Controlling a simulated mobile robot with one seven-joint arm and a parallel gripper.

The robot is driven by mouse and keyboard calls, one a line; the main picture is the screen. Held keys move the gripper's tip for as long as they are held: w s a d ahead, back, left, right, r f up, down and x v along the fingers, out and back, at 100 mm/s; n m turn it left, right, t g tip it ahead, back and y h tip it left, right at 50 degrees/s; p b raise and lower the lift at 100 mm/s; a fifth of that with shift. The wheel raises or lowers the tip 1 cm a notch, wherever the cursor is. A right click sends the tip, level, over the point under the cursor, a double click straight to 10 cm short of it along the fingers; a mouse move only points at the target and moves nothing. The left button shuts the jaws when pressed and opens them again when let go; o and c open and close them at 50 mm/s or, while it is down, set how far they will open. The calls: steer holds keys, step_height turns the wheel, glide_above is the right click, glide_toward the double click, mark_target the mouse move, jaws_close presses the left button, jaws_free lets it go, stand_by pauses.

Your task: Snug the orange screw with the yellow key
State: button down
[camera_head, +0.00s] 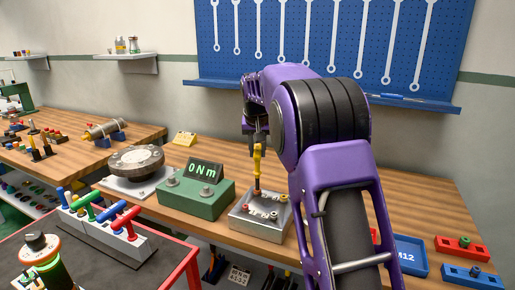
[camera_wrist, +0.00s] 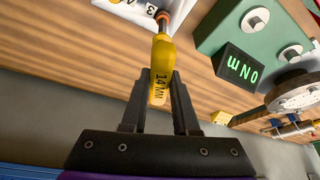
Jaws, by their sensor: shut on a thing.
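The yellow key (camera_head: 257,160) stands upright above a silver block (camera_head: 250,227) on the wooden bench. In the wrist view the yellow key (camera_wrist: 161,62), marked with a 14, is between the two black fingers of my gripper (camera_wrist: 160,88), which is shut on it. The key's dark shaft runs down to an orange screw (camera_wrist: 163,15) on the block, at the top edge of the picture. The tip seems to be at the screw, but I cannot tell how fully it is seated. In the head view my gripper (camera_head: 258,137) is partly hidden by my purple arm.
A green box with a display (camera_head: 205,172) reading 0 Nm stands left of the block. A round metal flange (camera_head: 136,161) is farther left. A rack of coloured T-handled keys (camera_head: 105,235) stands in front. Blue and red holders (camera_head: 461,248) lie at the right.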

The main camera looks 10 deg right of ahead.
steer(key=m+h+p, duration=0.1)
steer(key=m+p, duration=0.1)
steer(key=m, duration=0.1)
steer(key=shift+a+g, duration=0.1)
steer(key=shift+g, duration=0.2)
steer(key=shift+f+m+h, duration=0.2)
steer(key=shift+m+h, duration=0.2)
steer(key=shift+m, duration=0.4)
steer(key=shift+p, duration=0.4)
steer(key=shift+r+m+g+h+p, duration=0.25)
steer(key=shift+m+g+h+p, duration=0.05)
steer(key=shift+m+p, duration=0.55)
steer(key=shift+m+g+h+p, duration=0.3)
steer(key=shift+m+g+p, duration=0.1)
steer(key=shift+m+p, duration=1.15)
steer(key=shift+p, duration=0.05)
steer(key=shift+f+m+g, duration=0.3)
steer(key=shift+m, duration=0.3)
